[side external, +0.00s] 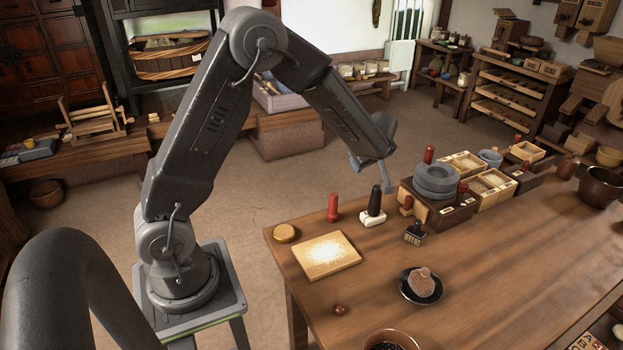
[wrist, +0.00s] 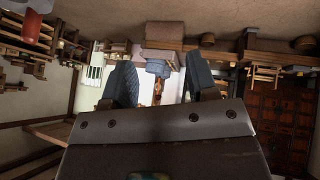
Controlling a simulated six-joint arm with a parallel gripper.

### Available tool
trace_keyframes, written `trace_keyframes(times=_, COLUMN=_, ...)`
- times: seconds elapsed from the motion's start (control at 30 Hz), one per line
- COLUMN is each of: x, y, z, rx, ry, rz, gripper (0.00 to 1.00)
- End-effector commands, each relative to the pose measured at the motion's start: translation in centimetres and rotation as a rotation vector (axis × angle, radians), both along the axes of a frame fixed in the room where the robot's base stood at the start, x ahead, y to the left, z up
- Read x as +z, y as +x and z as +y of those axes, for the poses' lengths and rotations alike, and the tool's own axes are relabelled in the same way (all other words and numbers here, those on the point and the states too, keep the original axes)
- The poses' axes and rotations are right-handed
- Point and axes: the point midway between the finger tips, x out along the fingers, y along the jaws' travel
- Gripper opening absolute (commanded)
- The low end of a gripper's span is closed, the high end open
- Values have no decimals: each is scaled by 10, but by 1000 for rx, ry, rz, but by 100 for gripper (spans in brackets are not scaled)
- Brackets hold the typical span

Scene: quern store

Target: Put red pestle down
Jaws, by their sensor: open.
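A red pestle (side external: 333,207) stands upright on the wooden table (side external: 460,265), behind a pale board with white grains. My gripper (side external: 376,172) is above the far edge of the table, up and to the right of this pestle and apart from it. In the wrist view my gripper (wrist: 160,84) has its two fingers spread, with nothing held between them.
The grain board (side external: 325,254) and a round tan lid (side external: 284,233) lie near the pestle. A black-handled tool (side external: 375,201) stands to its right. Grey quern stones (side external: 436,180) and boxes fill the back right.

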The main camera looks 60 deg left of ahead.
Motion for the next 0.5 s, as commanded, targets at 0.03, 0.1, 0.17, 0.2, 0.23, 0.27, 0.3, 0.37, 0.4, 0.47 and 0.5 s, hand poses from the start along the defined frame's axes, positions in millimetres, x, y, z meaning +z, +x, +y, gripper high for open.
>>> trace_keyframes(times=0.03, x=34, y=13, z=-10, rx=-100, ry=6, rz=-104, gripper=53)
trace_keyframes(times=0.1, x=78, y=25, z=-33, rx=-266, ry=6, rz=-235, gripper=53)
trace_keyframes(times=0.17, x=113, y=27, z=-57, rx=-415, ry=2, rz=-324, gripper=53)
trace_keyframes(times=0.2, x=134, y=25, z=-74, rx=-515, ry=-3, rz=-371, gripper=53)
trace_keyframes(times=0.23, x=148, y=20, z=-88, rx=-591, ry=-7, rz=-399, gripper=53)
trace_keyframes(times=0.27, x=161, y=14, z=-102, rx=-667, ry=-10, rz=-421, gripper=53)
trace_keyframes(times=0.3, x=176, y=3, z=-120, rx=-767, ry=-15, rz=-441, gripper=53)
trace_keyframes(times=0.37, x=194, y=-19, z=-147, rx=-914, ry=-21, rz=-447, gripper=53)
trace_keyframes(times=0.4, x=201, y=-37, z=-163, rx=-1008, ry=-24, rz=-438, gripper=53)
trace_keyframes(times=0.47, x=207, y=-68, z=-183, rx=-1140, ry=-22, rz=-400, gripper=53)
trace_keyframes(times=0.5, x=208, y=-90, z=-194, rx=-1221, ry=-19, rz=-361, gripper=53)
